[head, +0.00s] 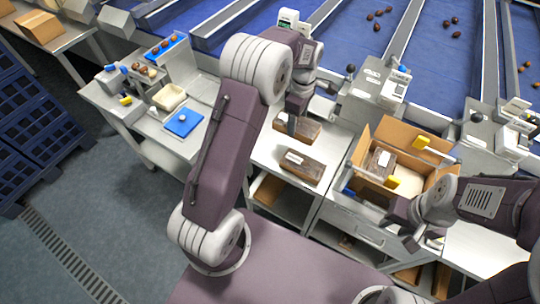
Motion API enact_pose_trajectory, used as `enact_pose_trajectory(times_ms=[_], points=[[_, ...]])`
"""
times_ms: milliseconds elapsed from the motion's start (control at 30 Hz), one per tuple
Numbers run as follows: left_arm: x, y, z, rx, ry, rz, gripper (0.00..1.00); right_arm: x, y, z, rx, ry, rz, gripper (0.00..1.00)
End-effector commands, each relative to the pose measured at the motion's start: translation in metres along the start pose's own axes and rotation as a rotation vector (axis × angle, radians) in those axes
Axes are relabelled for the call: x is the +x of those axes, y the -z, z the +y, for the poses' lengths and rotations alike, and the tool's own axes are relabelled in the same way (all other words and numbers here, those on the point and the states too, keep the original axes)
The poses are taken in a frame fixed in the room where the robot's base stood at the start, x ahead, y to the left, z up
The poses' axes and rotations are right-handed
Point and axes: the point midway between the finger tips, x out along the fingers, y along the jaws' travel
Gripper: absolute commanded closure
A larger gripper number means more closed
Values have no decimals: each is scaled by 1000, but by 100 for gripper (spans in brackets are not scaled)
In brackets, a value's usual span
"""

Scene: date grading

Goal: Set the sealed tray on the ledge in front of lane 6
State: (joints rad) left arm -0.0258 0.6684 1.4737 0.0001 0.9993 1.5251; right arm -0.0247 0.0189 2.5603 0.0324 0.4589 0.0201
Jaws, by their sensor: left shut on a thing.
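My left gripper (293,122) points down over the steel worktop and is shut on a brown sealed tray (311,131). The arm and gripper hide part of this tray. I cannot tell whether it touches the worktop or hangs just above it. A second brown tray with a white label (302,167) lies nearer to me on the same worktop, apart from the held one. My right gripper (408,232) is at the front of the worktop, below the cardboard box; its fingers are too unclear to read. No lane number is legible.
An open cardboard box (437,160) on the right holds a labelled tray (380,162) and yellow pieces. Grey machines (374,84) stand behind, before blue lanes (340,45) with scattered dates. A blue mat (184,121) and cream bin (170,97) are on the left.

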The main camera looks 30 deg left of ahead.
Motion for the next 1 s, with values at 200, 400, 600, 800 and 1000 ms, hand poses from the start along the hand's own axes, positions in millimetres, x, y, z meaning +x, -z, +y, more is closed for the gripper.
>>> enact_pose_trajectory(times_ms=[200, 400, 600, 800, 1000], points=[[7, 6, -3, 4, 1, 0, 82, -1, 0, 0, 0, 0, 0, 64], [37, 58, -17, -1, 4, -1, 82, -10, 1, 0, 0, 0, 0, 64], [64, 100, -28, 4, 2, 0, 82, -17, 2, 0, 0, 0, 0, 64], [72, 111, -30, 8, -1, 0, 82, -18, 2, 0, 0, 0, 0, 64], [101, 110, -31, 8, 4, -1, 82, -25, 3, 0, 0, 0, 0, 64]])
